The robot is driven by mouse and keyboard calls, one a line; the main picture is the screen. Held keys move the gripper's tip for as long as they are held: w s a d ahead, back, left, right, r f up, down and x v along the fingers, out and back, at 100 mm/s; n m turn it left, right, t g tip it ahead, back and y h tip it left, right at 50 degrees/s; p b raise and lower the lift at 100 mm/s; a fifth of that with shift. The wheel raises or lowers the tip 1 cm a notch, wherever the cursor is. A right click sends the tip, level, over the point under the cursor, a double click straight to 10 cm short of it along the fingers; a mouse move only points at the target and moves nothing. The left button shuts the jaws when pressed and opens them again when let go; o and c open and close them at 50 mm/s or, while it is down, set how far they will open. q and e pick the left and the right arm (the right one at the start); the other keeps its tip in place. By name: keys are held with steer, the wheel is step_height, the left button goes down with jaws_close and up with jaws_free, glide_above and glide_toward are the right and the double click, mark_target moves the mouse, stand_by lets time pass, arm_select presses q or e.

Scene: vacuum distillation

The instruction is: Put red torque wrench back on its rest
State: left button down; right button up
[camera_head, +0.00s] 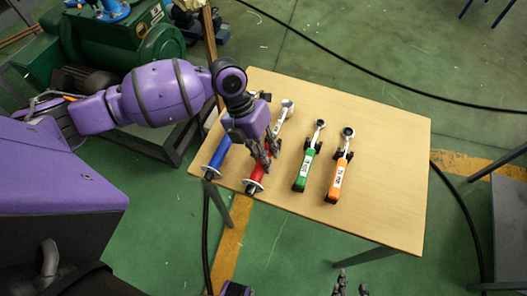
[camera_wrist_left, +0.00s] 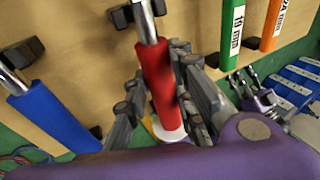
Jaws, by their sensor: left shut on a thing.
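The red torque wrench (camera_head: 258,172) points away from me over the wooden table, its ratchet head toward the back. My left gripper (camera_head: 267,148) is shut on its red handle, which also shows between the fingers in the left wrist view (camera_wrist_left: 158,72). Its metal shaft runs between the black prongs of a rest (camera_wrist_left: 121,16) in that view. I cannot tell whether the shaft touches the rest or hangs just above it. My right gripper (camera_head: 350,284) is empty at the bottom edge of the head view, its fingers apart, off the table.
A blue wrench (camera_head: 217,157) lies left of the red one. A green wrench (camera_head: 303,170) and an orange wrench (camera_head: 338,180) lie on rests to the right. The table's right part (camera_head: 393,160) is bare. A green machine (camera_head: 120,40) stands at the left.

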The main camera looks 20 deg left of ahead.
arm_select(q)
steer(key=shift+f, duration=0.45)
arm_select(e)
steer(key=shift+s+f, duration=0.35)
steer(key=shift+f, duration=0.05)
arm_select(q)
steer(key=c, duration=1.4)
jaws_free()
steer(key=shift+f, duration=0.1)
steer(key=v, duration=1.2)
